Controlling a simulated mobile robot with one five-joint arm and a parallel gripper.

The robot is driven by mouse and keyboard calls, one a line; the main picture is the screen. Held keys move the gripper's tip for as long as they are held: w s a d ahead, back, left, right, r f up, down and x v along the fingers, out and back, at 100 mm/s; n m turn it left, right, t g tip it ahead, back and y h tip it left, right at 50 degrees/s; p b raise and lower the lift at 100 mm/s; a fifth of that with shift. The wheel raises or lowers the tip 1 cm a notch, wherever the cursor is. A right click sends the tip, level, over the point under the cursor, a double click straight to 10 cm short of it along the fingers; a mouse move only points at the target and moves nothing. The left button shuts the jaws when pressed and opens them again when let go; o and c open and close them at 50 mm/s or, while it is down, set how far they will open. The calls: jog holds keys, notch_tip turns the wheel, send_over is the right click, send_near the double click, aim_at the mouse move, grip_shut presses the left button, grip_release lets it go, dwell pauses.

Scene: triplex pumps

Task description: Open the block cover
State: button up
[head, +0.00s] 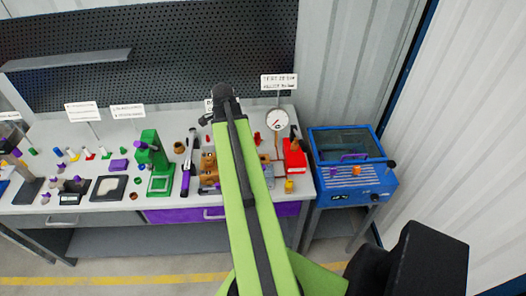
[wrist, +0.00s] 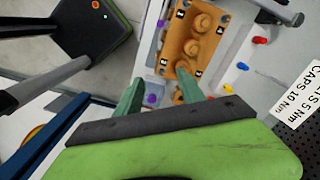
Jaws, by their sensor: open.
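An orange-brown block (wrist: 188,45) with round raised parts and small numbered tags lies below my gripper in the wrist view. I cannot tell where its cover ends and its body begins. Part of the brown block also shows in the head view (head: 208,162), mostly hidden behind my green arm. My gripper (wrist: 159,90) is open, its two green fingers spread apart with nothing held. The right finger overlaps the block's lower end in the picture; contact cannot be told. The gripper does not show clearly in the head view.
A small purple part (wrist: 151,99) lies near the fingers. A pressure gauge (head: 278,120) and a red box (head: 294,158) stand right of the block. A green press (head: 158,165) stands to the left. A blue cabinet (head: 350,185) stands right of the bench.

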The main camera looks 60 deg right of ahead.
aim_at(265, 171)
jog(key=s+d+r+m+p, duration=0.2)
jog(key=s+d+r+m, duration=0.3)
jog(key=s+d, duration=0.45)
jog(key=shift+m, duration=0.7)
jog(key=f+b, duration=1.1)
jog(key=f, duration=0.1)
jog(key=a+f+b, duration=0.1)
jog(key=f+b, duration=0.5)
jog(key=f, duration=0.1)
jog(key=shift+b, duration=0.35)
jog(key=shift+r, duration=0.1)
jog(key=shift+c, duration=0.5)
grip_shut()
jog(key=shift+w+d+r, duration=0.1)
